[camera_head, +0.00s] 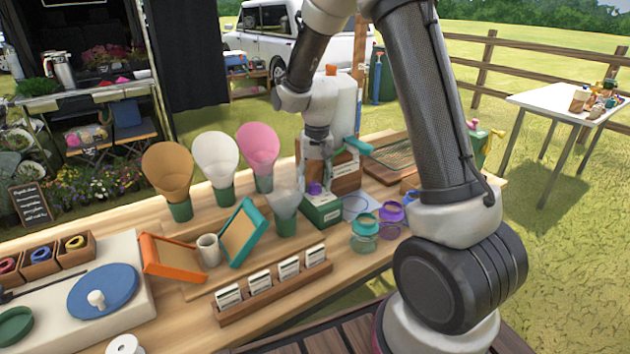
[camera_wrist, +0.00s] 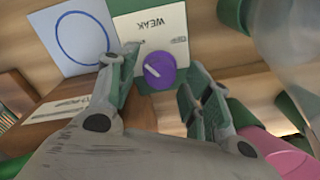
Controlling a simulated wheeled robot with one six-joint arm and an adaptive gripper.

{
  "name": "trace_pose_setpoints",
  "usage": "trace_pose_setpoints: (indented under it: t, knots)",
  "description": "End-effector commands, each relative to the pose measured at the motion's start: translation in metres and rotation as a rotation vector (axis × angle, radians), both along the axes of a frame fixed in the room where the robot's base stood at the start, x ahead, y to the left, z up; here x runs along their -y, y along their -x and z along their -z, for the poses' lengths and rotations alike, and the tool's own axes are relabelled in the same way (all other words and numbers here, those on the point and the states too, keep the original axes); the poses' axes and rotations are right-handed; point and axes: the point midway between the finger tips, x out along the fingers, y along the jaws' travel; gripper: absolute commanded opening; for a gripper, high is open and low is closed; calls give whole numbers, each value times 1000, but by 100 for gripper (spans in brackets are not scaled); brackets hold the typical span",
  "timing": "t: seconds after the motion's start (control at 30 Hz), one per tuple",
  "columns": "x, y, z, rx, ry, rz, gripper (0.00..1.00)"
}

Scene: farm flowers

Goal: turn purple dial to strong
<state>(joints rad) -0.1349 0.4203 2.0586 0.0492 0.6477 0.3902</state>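The purple dial (camera_wrist: 159,70) sits on a pale panel (camera_wrist: 178,20) marked "WEAK", which reads upside down in the wrist view. A short white pointer line shows on the dial. In the head view the purple dial (camera_head: 315,188) is on top of a small green box (camera_head: 322,212). My gripper (camera_wrist: 164,76) is open, with one finger on each side of the dial; I cannot tell whether either touches it. In the head view my gripper (camera_head: 317,168) points down just above the dial. A "strong" mark cannot be made out.
Brown, white and pink cones (camera_head: 258,148) stand left of the box. A clear cone in a green holder (camera_head: 286,212) is close by at its left. A card rack (camera_head: 275,287) lies in front.

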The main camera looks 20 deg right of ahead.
Motion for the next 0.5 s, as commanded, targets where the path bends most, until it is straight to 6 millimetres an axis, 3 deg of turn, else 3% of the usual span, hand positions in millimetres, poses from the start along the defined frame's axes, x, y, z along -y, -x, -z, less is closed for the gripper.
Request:
trace_pose_setpoints:
  t: [0.3,0.5]
  knots:
    - [0,0,-3,0,0,0,51]
    - [1,0,-35,4,-1,0,51]
